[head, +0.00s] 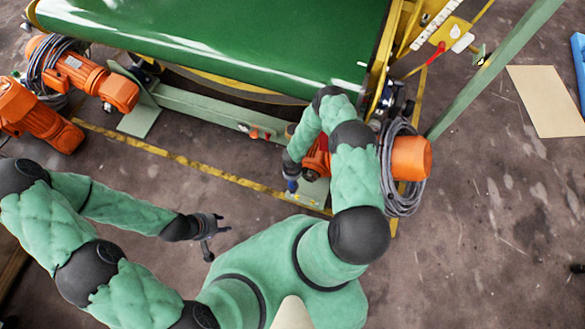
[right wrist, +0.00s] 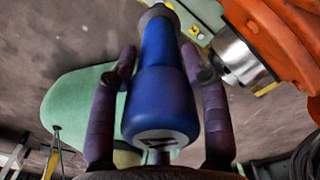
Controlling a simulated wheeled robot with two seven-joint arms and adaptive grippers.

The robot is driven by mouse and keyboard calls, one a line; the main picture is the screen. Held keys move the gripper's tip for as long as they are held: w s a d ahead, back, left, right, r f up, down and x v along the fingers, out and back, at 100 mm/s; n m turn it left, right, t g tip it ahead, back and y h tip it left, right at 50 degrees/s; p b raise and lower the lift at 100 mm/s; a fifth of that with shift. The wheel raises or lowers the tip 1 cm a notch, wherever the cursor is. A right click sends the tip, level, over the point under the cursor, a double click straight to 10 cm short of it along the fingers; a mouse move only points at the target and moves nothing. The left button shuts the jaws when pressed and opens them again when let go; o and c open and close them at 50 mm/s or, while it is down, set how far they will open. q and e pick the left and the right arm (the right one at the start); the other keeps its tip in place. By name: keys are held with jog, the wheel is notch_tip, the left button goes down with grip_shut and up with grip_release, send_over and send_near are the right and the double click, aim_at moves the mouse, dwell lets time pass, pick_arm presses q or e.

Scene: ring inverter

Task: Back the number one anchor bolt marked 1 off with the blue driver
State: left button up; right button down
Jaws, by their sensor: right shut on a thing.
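The blue driver (right wrist: 160,100) is between the two fingers of my right gripper (right wrist: 160,60), which is shut on it. Its far end reaches toward the green foot plate (right wrist: 205,12), where a small yellow tag (right wrist: 194,32) shows; I cannot read its number. In the head view the driver (head: 292,186) is a small blue piece beside the motor foot plate (head: 312,190). The anchor bolt marked 1 cannot be made out, and I cannot tell whether the driver touches a bolt. My left gripper (head: 215,236) is open and empty above the floor.
An orange motor (head: 410,157) with coiled grey cable (head: 400,200) stands right of my right arm, and its orange housing (right wrist: 290,40) is close to the driver. The green conveyor (head: 220,40) lies behind. More orange motors (head: 90,80) are at left. Open floor lies at right.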

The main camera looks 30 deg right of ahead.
aim_at(292, 184)
notch_tip(292, 184, down, 2)
jog(key=shift+f+b, duration=0.1)
jog(key=shift+b, duration=0.9)
jog(key=shift+f, duration=2.85)
jog(key=shift+s+r, duration=0.1)
dwell(0.3)
jog(key=shift+r+p, duration=1.5)
jog(key=shift+r, duration=1)
jog(key=shift+w, duration=0.2)
